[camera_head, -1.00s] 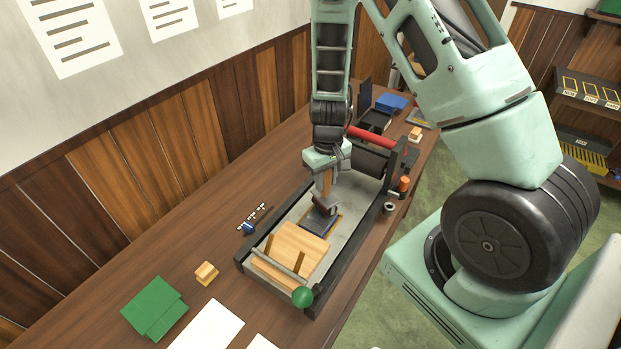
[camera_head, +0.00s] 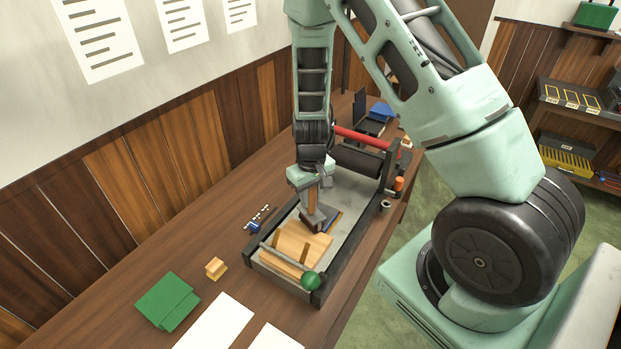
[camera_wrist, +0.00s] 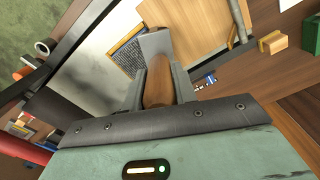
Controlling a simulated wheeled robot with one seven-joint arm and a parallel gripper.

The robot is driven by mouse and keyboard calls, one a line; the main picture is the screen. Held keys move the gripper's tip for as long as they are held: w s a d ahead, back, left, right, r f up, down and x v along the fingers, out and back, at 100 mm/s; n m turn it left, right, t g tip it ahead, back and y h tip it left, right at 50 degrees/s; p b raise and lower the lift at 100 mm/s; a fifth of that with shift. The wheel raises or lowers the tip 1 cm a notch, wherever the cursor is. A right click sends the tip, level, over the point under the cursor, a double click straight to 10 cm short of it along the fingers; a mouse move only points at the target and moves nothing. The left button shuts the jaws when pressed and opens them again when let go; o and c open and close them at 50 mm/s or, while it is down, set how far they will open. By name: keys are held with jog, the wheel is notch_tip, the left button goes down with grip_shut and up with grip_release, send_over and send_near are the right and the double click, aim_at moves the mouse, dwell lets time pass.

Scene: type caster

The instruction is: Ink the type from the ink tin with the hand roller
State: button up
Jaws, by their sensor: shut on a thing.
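My gripper (camera_head: 313,190) is shut on the wooden handle (camera_wrist: 158,80) of the hand roller and holds it upright over the press. The roller's dark lower end (camera_head: 318,219) is at the type, by the edge nearest the wooden board. In the wrist view its grey head (camera_wrist: 156,43) covers part of the type. The type (camera_wrist: 128,52) is a dark block with a yellowish edge, lying on the grey bed. Whether the roller touches it I cannot tell. An orange container (camera_head: 399,184) and a small grey ring-shaped item (camera_head: 385,205) stand right of the press; I cannot tell whether either is the ink tin.
The press has a dark frame, a pale wooden board (camera_head: 303,240), a green knob (camera_head: 311,281) and a red bar (camera_head: 365,138) at the back. A wooden block (camera_head: 215,268), green sheets (camera_head: 167,300) and white paper (camera_head: 214,322) lie on the near table. The wall is close on the left.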

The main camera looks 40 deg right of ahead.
notch_tip(320, 180, up, 4)
jog(key=shift+f+p, duration=0.2)
jog(key=shift+p, duration=1)
jog(key=shift+r+p, duration=1.8)
jog(key=shift+r, duration=0.5)
jog(key=shift+f, duration=0.1)
